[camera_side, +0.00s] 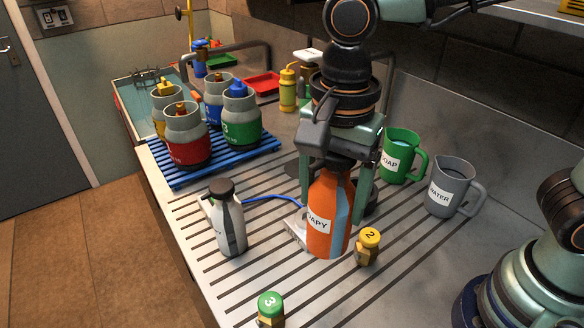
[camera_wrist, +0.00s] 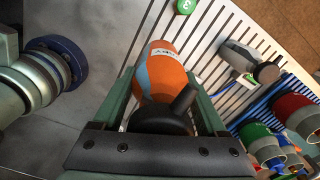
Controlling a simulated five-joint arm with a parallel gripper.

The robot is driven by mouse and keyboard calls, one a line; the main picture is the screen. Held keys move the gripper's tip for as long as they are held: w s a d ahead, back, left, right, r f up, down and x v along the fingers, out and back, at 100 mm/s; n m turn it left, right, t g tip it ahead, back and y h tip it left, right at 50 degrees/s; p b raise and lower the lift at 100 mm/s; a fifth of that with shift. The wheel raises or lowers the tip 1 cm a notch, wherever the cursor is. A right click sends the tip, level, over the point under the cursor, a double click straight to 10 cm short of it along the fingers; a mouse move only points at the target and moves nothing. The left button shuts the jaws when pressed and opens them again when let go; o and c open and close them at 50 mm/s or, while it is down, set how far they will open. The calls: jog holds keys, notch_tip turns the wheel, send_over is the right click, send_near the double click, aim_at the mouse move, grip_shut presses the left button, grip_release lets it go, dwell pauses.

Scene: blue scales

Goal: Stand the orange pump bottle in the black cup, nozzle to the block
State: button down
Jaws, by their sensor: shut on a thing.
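The orange pump bottle (camera_side: 322,232), with a blue patch and a white label, is between the fingers of my gripper (camera_side: 335,188), which is shut on it. It looks close to upright in the side view; I cannot tell whether its base touches the counter. In the wrist view the bottle (camera_wrist: 168,72) lies between my fingers, and its black pump nozzle (camera_wrist: 184,101) points to the upper right. A dark shape (camera_side: 369,199) shows partly behind the bottle and my finger; I cannot tell whether it is the black cup. No block is clearly identifiable as the task's block.
A yellow-capped piece marked 2 (camera_side: 367,246) stands right of the bottle, a green-capped one marked 3 (camera_side: 270,308) in front. A white bottle (camera_side: 228,226) stands left. Green (camera_side: 402,158) and grey (camera_side: 450,190) jugs stand right. A blue rack (camera_side: 190,177) holds several containers.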

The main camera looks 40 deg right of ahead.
aim_at(335, 174)
notch_tip(335, 174, up, 4)
jog(key=shift+f, duration=0.15)
jog(key=shift+w+d+r, duration=0.15)
jog(key=shift+w+r, duration=0.05)
jog(key=shift+w, duration=0.05)
jog(key=w+d, duration=0.7)
jog(key=d, duration=0.4)
jog(key=w+d, duration=0.6)
jog(key=d, duration=0.5)
notch_tip(335, 174, down, 19)
grip_release()
jog(key=shift+f, duration=0.15)
